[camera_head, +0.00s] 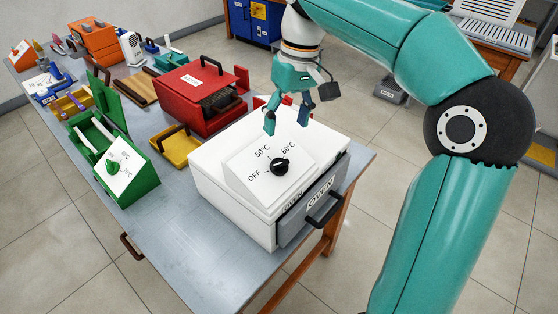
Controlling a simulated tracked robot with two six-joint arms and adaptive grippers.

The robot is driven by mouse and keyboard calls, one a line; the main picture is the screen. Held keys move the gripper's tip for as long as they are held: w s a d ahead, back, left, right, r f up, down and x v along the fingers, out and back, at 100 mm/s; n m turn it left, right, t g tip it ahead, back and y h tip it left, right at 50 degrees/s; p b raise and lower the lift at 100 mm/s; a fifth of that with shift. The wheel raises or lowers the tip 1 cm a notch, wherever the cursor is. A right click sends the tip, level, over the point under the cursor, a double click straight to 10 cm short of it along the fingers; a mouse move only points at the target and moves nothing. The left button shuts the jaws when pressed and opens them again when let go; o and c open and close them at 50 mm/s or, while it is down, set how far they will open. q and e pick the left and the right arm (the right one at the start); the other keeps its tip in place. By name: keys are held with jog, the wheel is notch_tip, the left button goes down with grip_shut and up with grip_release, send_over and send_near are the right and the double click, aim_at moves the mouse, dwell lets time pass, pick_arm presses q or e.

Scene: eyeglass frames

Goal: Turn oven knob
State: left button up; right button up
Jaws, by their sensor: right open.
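The white oven (228,191) stands near the front right end of the grey table. Its sloped top panel bears a black round knob (280,167) with the labels OFF, 50°C and 60°C around it. The knob's white mark is small, so I cannot tell its exact setting. The grey oven drawer (306,212) with a dark handle faces front right. My right gripper (286,127) is open and empty. It points down above the back part of the oven, beyond the knob and apart from it. My left gripper is not in view.
A red box (189,98) stands behind the oven, with a yellow tray (181,149) beside it. A green box (127,186) with its own green knob is to the left. Several tools and cases fill the table's far end. The table's front left area is clear.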

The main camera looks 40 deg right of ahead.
aim_at(280, 161)
jog(key=f, duration=0.3)
jog(key=a+f, duration=0.1)
jog(key=f, duration=0.2)
jog(key=f+b, duration=0.1)
jog(key=f, duration=0.2)
jog(key=shift+a+f, duration=0.2)
jog(key=shift+f, duration=0.2)
jog(key=shift+a, duration=0.1)
jog(key=c, duration=1.1)
